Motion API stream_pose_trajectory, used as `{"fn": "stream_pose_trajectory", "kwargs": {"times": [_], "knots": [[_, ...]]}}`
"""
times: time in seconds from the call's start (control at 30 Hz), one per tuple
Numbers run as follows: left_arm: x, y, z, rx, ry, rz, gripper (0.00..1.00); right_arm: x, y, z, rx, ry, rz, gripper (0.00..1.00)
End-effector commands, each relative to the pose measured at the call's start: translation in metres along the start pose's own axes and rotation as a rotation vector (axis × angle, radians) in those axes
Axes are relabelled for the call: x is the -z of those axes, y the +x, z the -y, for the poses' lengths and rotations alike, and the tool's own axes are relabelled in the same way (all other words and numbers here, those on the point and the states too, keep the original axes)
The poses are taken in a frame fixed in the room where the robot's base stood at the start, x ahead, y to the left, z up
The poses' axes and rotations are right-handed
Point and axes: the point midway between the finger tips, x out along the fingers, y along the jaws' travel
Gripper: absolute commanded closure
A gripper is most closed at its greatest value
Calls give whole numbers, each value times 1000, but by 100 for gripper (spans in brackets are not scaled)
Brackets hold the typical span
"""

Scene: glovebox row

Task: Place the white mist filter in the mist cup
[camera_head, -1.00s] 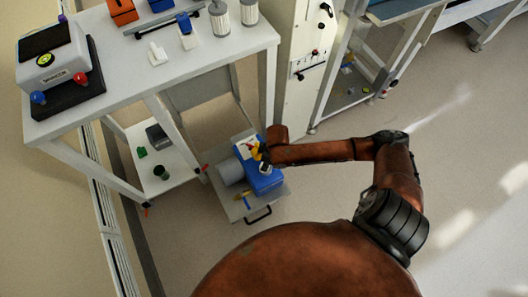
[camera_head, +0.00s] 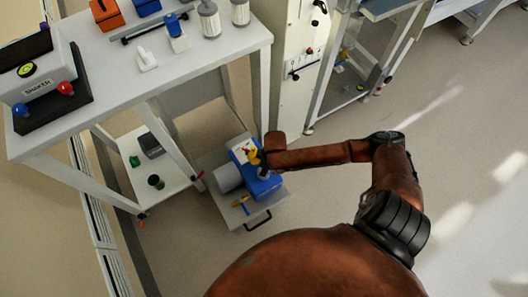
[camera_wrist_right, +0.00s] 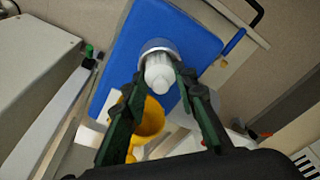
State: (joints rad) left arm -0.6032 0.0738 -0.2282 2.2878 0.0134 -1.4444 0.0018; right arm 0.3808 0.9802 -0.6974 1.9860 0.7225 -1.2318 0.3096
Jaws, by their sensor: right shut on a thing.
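The white mist filter (camera_wrist_right: 158,76) is between the fingertips of my right gripper (camera_wrist_right: 163,80) in the right wrist view. My right gripper is shut on it. Just beyond the filter is a round grey rim (camera_wrist_right: 158,44), apparently the mist cup, set on a blue unit (camera_wrist_right: 117,58). The filter overlaps this rim in the picture; I cannot tell whether it is inside the cup or above it. In the head view my right gripper (camera_head: 263,171) is over the blue unit (camera_head: 262,187) on the low cart. My left gripper is not in view.
A yellow, cup-like part (camera_wrist_right: 150,116) lies close beside the left finger. A white table (camera_head: 110,75) with devices stands at upper left, and a white cabinet (camera_head: 288,75) stands behind the cart. Floor to the right is clear.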

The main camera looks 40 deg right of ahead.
Motion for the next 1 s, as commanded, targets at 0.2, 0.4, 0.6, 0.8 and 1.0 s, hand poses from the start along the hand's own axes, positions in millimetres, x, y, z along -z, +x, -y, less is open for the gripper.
{"fn": "stream_pose_trajectory", "kwargs": {"times": [0.2, 0.4, 0.6, 0.8, 1.0], "knots": [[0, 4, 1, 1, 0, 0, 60, -1, 6, 1, 1, 0, 0, 93], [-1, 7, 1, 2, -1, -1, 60, -2, 12, 1, 2, 1, 0, 93], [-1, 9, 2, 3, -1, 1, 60, -2, 12, 1, 1, 0, 0, 67], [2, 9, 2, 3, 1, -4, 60, -2, 12, 0, 1, 0, 0, 56], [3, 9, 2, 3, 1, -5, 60, -2, 12, 0, 1, 0, 0, 56]]}}
